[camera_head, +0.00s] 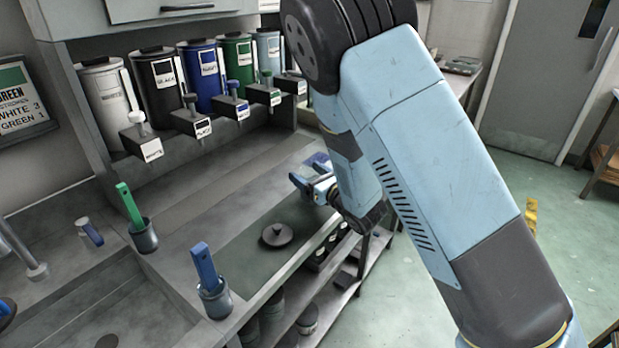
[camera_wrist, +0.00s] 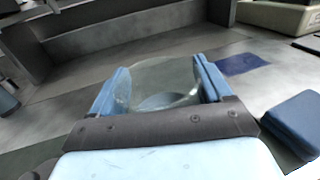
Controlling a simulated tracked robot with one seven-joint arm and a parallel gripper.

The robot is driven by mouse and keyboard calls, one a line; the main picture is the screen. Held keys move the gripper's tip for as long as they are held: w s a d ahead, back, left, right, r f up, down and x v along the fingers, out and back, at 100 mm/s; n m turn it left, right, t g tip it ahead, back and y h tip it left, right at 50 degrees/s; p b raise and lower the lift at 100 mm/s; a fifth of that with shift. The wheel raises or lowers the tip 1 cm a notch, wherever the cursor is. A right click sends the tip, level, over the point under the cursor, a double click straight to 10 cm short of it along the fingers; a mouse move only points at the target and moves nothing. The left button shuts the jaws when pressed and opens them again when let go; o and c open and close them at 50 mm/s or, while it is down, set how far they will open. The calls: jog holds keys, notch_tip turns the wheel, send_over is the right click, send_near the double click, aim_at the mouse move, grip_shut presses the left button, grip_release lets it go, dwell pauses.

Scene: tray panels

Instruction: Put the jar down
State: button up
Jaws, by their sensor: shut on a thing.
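My gripper (camera_head: 308,176) is over the far end of the counter in the head view, with its blue fingers pointing left. In the wrist view, its fingers (camera_wrist: 161,78) are shut on a clear glass jar (camera_wrist: 163,88). The jar is see-through, and its round rim or base shows between the fingers. In the head view I cannot make the jar out. I cannot tell whether its bottom touches the counter (camera_head: 255,245). A dark blue square (camera_wrist: 243,64) lies flat on the counter, to the right of the jar in the wrist view.
Several labelled paint canisters (camera_head: 205,75) with taps line the back. A round dark lid-like disc (camera_head: 277,235) lies on the counter. Cups with a blue handle (camera_head: 204,265) and a green handle (camera_head: 130,205) stand at left. A dark blue block (camera_wrist: 293,125) is at right in the wrist view.

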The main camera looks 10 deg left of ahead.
jog(key=shift+f, duration=0.5)
jog(key=shift+d, duration=0.15)
jog(key=shift+w+f, duration=0.1)
jog(key=o, duration=1.4)
jog(key=shift+o, duration=0.2)
